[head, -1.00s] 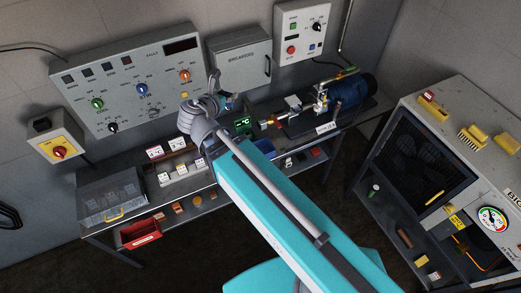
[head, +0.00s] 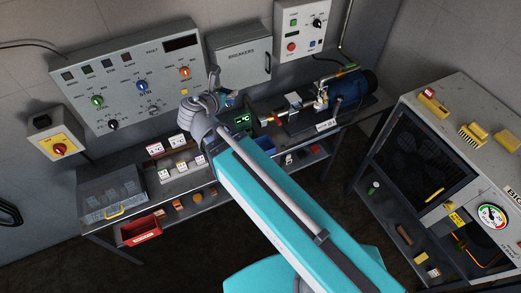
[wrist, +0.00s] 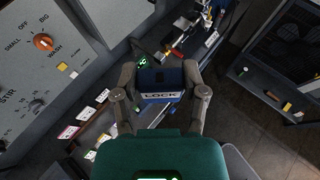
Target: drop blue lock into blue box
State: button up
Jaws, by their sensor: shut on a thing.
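My gripper (wrist: 160,82) is shut on the blue lock (wrist: 147,86), a dark blue block with a white LOCK label, square to the wrist view between my two fingers. In the head view, my gripper (head: 226,98) is mostly hidden by my own wrist, above the bench near the control panel, and the lock cannot be made out clearly. The blue box (head: 265,144) stands on the bench just right of my arm, partly covered by it. My gripper is up and left of the box in the head view. I cannot make out the box clearly in the wrist view.
A small unit with a green display (head: 243,121) stands beside the blue box. A pump with a blue motor (head: 349,92) is to the right.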

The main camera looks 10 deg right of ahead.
notch_tip(320, 180, down, 18)
jog(key=b, duration=1.8)
jog(key=shift+a, duration=0.1)
